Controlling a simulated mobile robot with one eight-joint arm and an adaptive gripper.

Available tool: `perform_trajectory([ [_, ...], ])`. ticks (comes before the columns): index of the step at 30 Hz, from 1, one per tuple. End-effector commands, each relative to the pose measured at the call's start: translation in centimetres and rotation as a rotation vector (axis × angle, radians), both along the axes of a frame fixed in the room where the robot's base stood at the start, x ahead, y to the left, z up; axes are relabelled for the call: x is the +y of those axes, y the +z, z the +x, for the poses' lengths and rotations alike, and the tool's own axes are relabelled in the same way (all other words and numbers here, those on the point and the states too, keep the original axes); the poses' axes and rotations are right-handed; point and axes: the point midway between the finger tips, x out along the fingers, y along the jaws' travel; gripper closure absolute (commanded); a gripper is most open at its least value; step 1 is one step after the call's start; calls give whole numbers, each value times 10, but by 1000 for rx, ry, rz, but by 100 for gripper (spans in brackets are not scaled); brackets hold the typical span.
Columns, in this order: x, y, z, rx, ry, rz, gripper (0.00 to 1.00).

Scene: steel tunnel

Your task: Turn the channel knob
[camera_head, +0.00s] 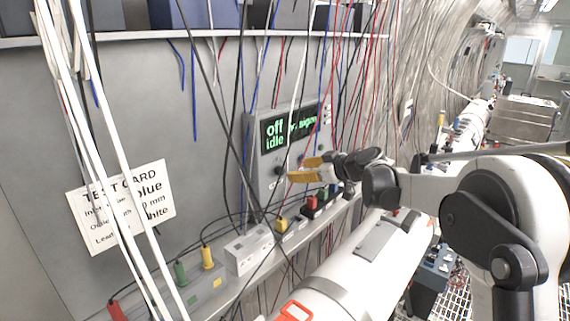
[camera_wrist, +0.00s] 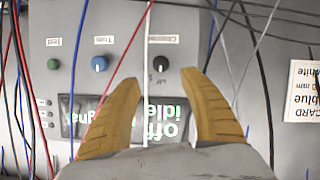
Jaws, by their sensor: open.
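A grey panel box (camera_head: 265,178) with a dark screen is on the tunnel wall. Its screen (camera_head: 289,128) shows green text, including "off" and "idle". In the wrist view, upside down, the panel (camera_wrist: 127,22) carries a black knob (camera_wrist: 161,63), a blue knob (camera_wrist: 99,64) and a small green button or knob (camera_wrist: 53,64). My gripper (camera_head: 305,169) has yellow fingers, open and empty. In the wrist view its fingertips (camera_wrist: 160,78) lie either side of the black knob; contact does not show.
Loose wires hang across the panel; a white one (camera_wrist: 148,30) passes between my fingers and a red one crosses beside the blue knob. A ledge below holds a white box (camera_head: 249,250) and coloured plugs. A test card (camera_head: 121,207) hangs at left.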

Motion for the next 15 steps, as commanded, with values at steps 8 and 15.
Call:
perform_trajectory([
  [8,39,-21,34,1,3,-1,48],
  [15,61,-33,54,2,1,0,48],
])
